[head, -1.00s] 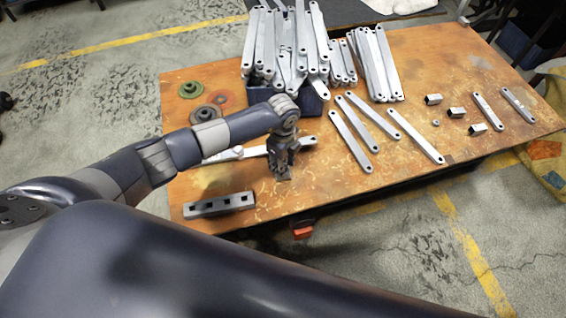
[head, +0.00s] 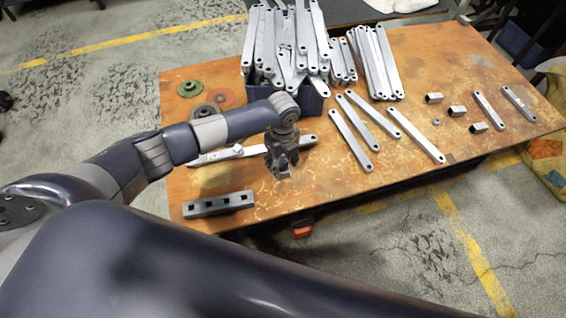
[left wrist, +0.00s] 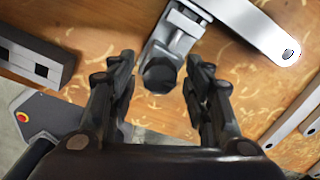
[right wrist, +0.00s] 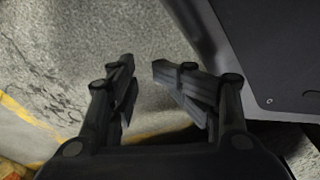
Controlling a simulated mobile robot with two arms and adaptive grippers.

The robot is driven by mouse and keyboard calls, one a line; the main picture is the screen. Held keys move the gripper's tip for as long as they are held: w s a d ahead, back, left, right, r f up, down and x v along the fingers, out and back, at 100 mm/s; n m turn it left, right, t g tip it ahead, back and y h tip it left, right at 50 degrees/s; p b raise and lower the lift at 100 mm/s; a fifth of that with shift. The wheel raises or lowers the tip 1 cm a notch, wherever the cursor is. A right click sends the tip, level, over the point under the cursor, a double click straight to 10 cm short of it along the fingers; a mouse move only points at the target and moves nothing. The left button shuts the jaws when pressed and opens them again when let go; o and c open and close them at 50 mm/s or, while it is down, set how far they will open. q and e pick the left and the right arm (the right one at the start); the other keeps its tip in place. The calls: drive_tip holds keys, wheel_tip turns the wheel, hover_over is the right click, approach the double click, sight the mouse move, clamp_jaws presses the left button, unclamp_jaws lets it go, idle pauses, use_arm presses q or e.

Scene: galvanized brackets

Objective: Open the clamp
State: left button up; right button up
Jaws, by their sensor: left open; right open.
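The clamp (left wrist: 180,32) shows in the left wrist view as a small metal body with a dark round knob (left wrist: 160,74) at its near end. It lies against a flat grey bar (left wrist: 252,25), which shows on the table in the head view (head: 213,156). My left gripper (head: 283,172) is open over the table's front part. In its wrist view its fingers (left wrist: 160,66) stand on both sides of the knob, with gaps, apart from it. In the head view this gripper hides the clamp. My right gripper (right wrist: 142,66) is open and empty, away from the table, over the floor.
A block with square holes (head: 219,204) lies at the table's front left. A dark bin (head: 262,96) full of grey bars stands at the back. Loose bars (head: 351,140) and short tubes (head: 457,111) lie to the right. Round discs (head: 190,89) lie at the left.

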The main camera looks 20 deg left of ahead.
use_arm(q)
drive_tip(key=m+b, duration=0.1)
drive_tip(key=m, duration=0.3)
drive_tip(key=shift+m, duration=0.3)
drive_tip(key=m+b, duration=0.2)
drive_tip(key=m, duration=0.7)
drive_tip(key=shift+b, duration=0.4)
drive_tip(key=shift+m, duration=0.5)
use_arm(e)
drive_tip(key=w+a+r+t, duration=0.1)
drive_tip(key=w+r, duration=0.7)
drive_tip(key=r, duration=0.3)
drive_tip(key=shift+w+r, duration=0.3)
drive_tip(key=shift+w, duration=0.1)
drive_tip(key=shift+s+f, duration=0.1)
drive_tip(key=shift+f, duration=0.05)
use_arm(q)
drive_tip(key=c, duration=1)
